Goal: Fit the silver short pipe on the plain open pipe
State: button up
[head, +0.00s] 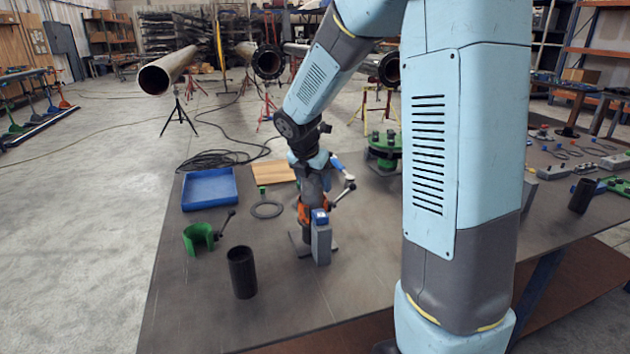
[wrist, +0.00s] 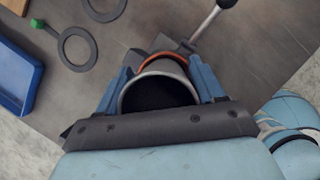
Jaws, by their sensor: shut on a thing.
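My gripper (head: 314,190) points down over the table, and the wrist view shows its two blue jaws (wrist: 160,92) closed on either side of a short pipe. This silver short pipe (wrist: 165,66) has a bright metal rim and a dark open mouth facing the wrist camera. An orange band shows just beyond it. In the head view the pipe is mostly hidden by my gripper and a grey block. The plain open pipe (head: 171,69), tan-grey with a bare end and no flange, lies on a tripod stand at the back left, far from my gripper.
On the table (head: 190,310) are a black tube (head: 242,272), a green half-shell clamp (head: 199,238), a flat ring (head: 267,209), a blue tray (head: 209,189) and a green flanged piece (head: 384,148). Flanged pipes (head: 269,62) stand behind. The floor left of the table is open, with cables across it.

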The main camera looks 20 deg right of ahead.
jog(key=o, duration=1.4)
jog(key=w+d+r+v, duration=0.1)
jog(key=w+d+v, duration=0.1)
jog(key=v, duration=2)
jog(key=shift+r, duration=0.2)
jog(key=shift+w+d, duration=0.1)
jog(key=shift+w, duration=0.05)
